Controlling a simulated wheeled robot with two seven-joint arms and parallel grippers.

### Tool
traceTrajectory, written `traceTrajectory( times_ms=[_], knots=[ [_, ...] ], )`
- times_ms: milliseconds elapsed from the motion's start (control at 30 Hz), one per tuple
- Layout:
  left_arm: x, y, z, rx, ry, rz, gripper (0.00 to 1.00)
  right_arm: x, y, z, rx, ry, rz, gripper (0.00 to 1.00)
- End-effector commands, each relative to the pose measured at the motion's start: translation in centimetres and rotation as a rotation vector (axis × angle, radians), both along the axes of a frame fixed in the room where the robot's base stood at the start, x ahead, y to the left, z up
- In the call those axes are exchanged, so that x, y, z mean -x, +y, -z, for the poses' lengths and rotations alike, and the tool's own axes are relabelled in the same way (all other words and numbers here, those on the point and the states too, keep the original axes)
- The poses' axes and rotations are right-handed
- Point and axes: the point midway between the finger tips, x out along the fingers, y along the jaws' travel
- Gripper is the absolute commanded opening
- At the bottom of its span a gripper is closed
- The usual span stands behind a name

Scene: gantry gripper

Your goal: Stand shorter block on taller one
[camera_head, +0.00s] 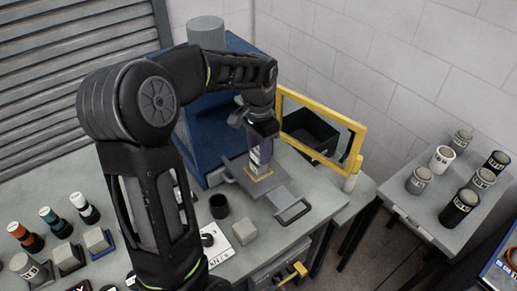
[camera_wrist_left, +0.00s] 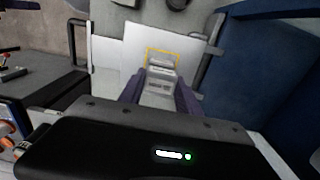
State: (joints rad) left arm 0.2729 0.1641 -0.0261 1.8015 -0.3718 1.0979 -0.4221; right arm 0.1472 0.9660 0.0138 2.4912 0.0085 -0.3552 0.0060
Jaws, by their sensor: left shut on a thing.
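My left gripper (camera_head: 260,158) comes down over a grey plate (camera_head: 284,190) that has a yellow square outline on it. In the left wrist view its purple fingers (camera_wrist_left: 160,92) are closed on a light grey block (camera_wrist_left: 158,88). A pale grey face (camera_wrist_left: 163,68) shows just past the fingertips, inside the yellow outline (camera_wrist_left: 149,52). I cannot tell whether this is a second block or part of the held one, or whether they touch. The fingers hide most of it in the head view. My right gripper is not in view.
A yellow-framed guard (camera_head: 362,143) stands open to the right of the plate. A blue machine housing (camera_head: 205,130) is behind. Several canisters (camera_head: 460,207) stand on a side table.

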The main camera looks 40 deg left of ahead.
Motion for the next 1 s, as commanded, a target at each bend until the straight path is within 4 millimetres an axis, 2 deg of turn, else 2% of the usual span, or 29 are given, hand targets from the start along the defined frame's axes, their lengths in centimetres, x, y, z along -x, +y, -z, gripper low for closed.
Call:
traceTrajectory(
  times_ms=[1000],
  knots=[
    [-0.01, 0.00, 0.90, 0.000, 0.000, 0.000, 0.00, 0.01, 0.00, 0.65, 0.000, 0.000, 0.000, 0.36]
  ],
)
